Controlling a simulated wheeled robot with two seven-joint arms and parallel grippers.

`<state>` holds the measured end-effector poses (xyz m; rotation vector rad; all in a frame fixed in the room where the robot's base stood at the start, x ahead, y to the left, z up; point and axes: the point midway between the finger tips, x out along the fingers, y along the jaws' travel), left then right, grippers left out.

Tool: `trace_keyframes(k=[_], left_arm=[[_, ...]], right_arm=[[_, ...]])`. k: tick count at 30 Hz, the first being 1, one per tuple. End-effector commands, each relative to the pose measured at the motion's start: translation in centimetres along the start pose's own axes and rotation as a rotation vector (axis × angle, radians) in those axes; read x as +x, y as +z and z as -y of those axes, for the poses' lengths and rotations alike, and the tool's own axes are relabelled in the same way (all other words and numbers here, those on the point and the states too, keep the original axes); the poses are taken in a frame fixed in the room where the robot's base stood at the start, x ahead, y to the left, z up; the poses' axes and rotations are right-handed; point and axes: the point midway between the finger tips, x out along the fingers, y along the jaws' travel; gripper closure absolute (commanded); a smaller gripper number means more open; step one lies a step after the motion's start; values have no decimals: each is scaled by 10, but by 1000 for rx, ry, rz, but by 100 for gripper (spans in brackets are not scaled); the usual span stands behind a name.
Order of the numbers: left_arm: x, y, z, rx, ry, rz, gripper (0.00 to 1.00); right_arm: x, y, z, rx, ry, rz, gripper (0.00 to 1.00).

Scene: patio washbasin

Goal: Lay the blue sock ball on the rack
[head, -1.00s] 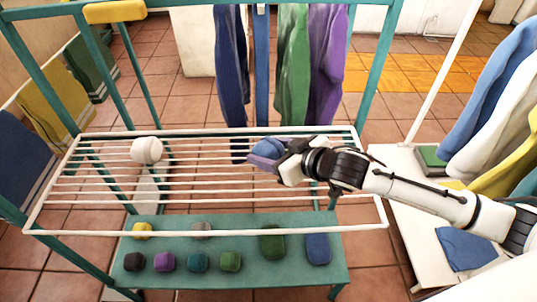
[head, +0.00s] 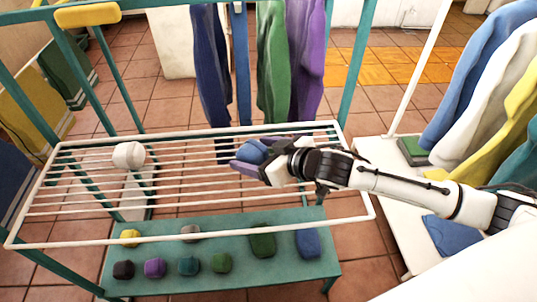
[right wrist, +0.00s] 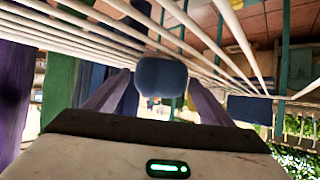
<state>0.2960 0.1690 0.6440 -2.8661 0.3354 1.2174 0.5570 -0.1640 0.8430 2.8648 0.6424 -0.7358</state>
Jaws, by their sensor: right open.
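The blue sock ball (head: 251,152) is at the white wire rack (head: 200,241), right of its middle. My right gripper (head: 250,155) is around it, with one purple finger on each side. In the right wrist view the ball (right wrist: 161,76) sits between the spread fingers (right wrist: 158,95) against the rack's bars (right wrist: 232,32). The jaws are open, with a gap beside the ball. The gripper hides part of the ball in the head view. My left gripper is in neither view.
A white ball (head: 128,155) rests on the rack's left part. Several coloured sock balls lie on the green shelf (head: 220,285) below. Clothes hang behind (head: 272,70) and at the right (head: 475,105). The rack's middle is clear.

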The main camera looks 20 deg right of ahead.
Motion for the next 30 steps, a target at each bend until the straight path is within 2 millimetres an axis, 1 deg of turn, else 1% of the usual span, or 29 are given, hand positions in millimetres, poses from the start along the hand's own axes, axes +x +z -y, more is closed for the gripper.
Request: trace_keyframes(k=[5,9,12,15,18,21,30], left_arm=[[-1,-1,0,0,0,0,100],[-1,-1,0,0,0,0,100],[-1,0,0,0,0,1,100],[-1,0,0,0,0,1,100],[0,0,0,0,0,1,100],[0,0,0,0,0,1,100],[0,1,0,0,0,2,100]], right_arm=[[-35,2,-1,-2,1,4,25],[-67,3,0,-2,0,5,25],[-86,2,1,-3,-1,5,25],[-100,2,-1,-1,1,4,25],[-109,2,0,-2,0,3,25],[-113,1,0,-1,1,1,25],[-114,0,0,0,0,0,25]])
